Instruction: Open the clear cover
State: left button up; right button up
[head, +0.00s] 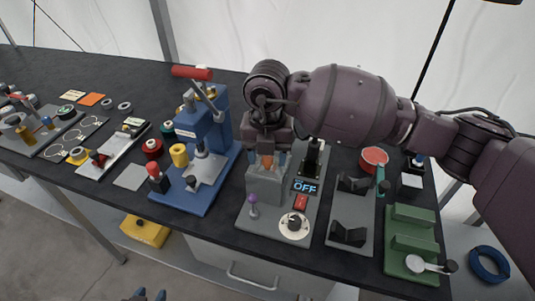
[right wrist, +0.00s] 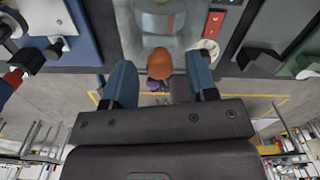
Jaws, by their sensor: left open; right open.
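The clear cover (head: 265,187) looks like a pale, see-through box on the grey machine with the OFF display. An orange knob (head: 267,162) shows at its upper part. My right gripper (head: 267,160) is open just above the cover, with its blue fingers on either side of the knob. In the right wrist view the orange knob (right wrist: 160,63) sits between the spread fingers, with gaps visible on both sides. The cover (right wrist: 160,22) lies beyond it, partly hidden.
A blue press (head: 205,130) stands close on the left. Black V-blocks (head: 349,233) and a green fixture (head: 411,245) stand on the right.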

jog(key=c, duration=0.9)
grip_shut()
jog(key=shift+w+d, duration=0.1)
jog(key=shift+w, duration=0.1)
jog(key=w, duration=0.2)
jog(key=w+d+b, duration=0.1)
jog(key=w, duration=0.1)
jog(key=w+d, duration=0.1)
jog(key=w, duration=0.1)
jog(key=shift+w+d+f, duration=0.1)
jog(key=shift+w, duration=0.55)
jog(key=o, duration=0.5)
grip_release()
jog(key=o, duration=0.4)
